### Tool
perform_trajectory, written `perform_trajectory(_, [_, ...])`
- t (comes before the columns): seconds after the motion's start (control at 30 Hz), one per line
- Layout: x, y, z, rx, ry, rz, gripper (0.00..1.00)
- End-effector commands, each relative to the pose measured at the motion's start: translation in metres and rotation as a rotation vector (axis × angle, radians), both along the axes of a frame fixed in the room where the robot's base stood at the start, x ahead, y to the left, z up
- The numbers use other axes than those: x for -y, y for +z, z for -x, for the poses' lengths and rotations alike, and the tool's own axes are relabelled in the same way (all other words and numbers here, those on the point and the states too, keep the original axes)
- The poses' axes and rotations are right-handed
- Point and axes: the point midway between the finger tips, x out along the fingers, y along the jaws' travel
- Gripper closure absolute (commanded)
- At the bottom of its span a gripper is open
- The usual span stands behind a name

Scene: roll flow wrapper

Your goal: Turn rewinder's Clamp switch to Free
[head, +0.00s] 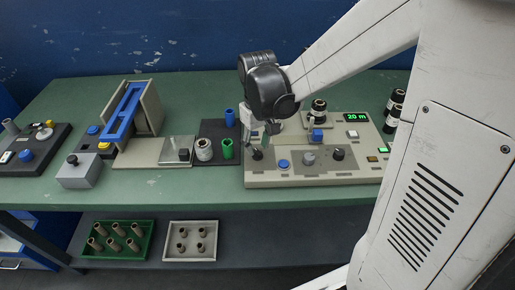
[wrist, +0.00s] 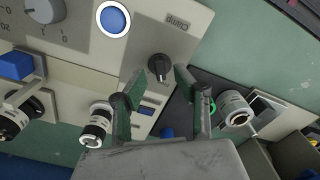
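The rewinder (head: 315,178) is a beige machine at the right of the bench, with a sloped control panel. Its Clamp switch is a black rotary knob (wrist: 159,66) in the wrist view, beside an upside-down "Clamp" label (wrist: 177,22). In the head view the same knob (head: 257,155) sits at the panel's left end. My gripper (wrist: 158,78) is open, its two greenish fingers apart on either side of the knob in the picture. In the head view my gripper (head: 262,138) is just above the knob. I cannot tell whether the fingers touch it, nor read its position marks.
Right of the Clamp knob in the head view are a blue button (head: 284,164), a grey knob (head: 309,158) and a black knob (head: 338,154). A display (head: 357,117) reads 20 m.

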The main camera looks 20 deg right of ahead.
Motion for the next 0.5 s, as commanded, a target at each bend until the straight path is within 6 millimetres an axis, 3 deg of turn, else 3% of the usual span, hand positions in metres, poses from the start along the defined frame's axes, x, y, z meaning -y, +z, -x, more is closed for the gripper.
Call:
perform_trajectory(0.3, [0.000,0.058,0.001,0.000,0.000,0.000,0.71])
perform_trajectory(0.5, [0.000,0.085,0.000,0.000,0.000,0.000,0.71])
